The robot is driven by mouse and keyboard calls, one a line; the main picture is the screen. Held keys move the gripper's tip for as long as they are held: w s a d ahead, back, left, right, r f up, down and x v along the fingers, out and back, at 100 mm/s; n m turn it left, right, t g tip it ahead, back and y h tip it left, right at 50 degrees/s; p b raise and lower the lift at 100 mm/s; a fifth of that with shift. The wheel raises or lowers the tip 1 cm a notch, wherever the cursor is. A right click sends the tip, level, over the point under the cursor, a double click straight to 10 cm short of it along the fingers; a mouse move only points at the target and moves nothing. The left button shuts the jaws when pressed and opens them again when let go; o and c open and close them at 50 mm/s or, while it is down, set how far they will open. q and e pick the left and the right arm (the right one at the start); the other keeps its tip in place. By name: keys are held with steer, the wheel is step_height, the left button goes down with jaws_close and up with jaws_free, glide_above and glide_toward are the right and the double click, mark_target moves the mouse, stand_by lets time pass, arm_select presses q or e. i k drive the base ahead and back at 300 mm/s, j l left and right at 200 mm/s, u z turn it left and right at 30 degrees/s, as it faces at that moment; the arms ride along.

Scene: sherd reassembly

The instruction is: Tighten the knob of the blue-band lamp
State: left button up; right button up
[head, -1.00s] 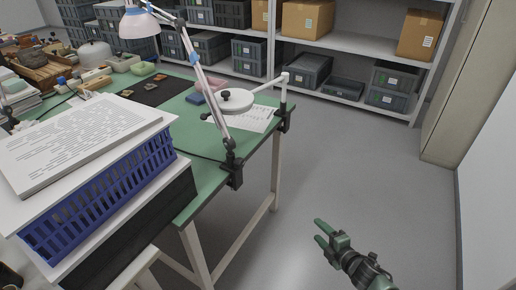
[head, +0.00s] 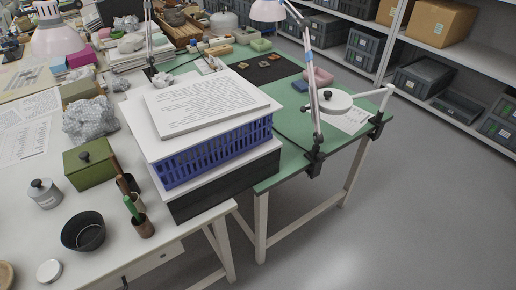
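A desk lamp with a pale shade (head: 268,11) stands at the right end of the green table. Its pale arm (head: 314,105) runs down to a black clamp (head: 315,163) on the table's front edge. Neither gripper is in view.
A blue basket (head: 215,159) with white boards stands on a black box (head: 225,190) left of the clamp. A round white magnifier (head: 336,101) on an arm is close right of the lamp. A white table (head: 130,235) holds a green box (head: 88,168). Floor at right is clear.

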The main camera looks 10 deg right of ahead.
mark_target(321, 157)
steer(key=i+l+u, duration=0.1)
steer(key=u, duration=0.35)
steer(key=l+u, duration=0.3)
steer(key=u, duration=0.15)
steer(key=l+u, duration=0.2)
steer(key=u, duration=0.3)
steer(key=l+u, duration=0.25)
steer(key=u, duration=0.2)
steer(key=l+u, duration=0.2)
steer(key=u, duration=0.25)
steer(key=k+l+u, duration=0.15)
steer(key=u, duration=0.3)
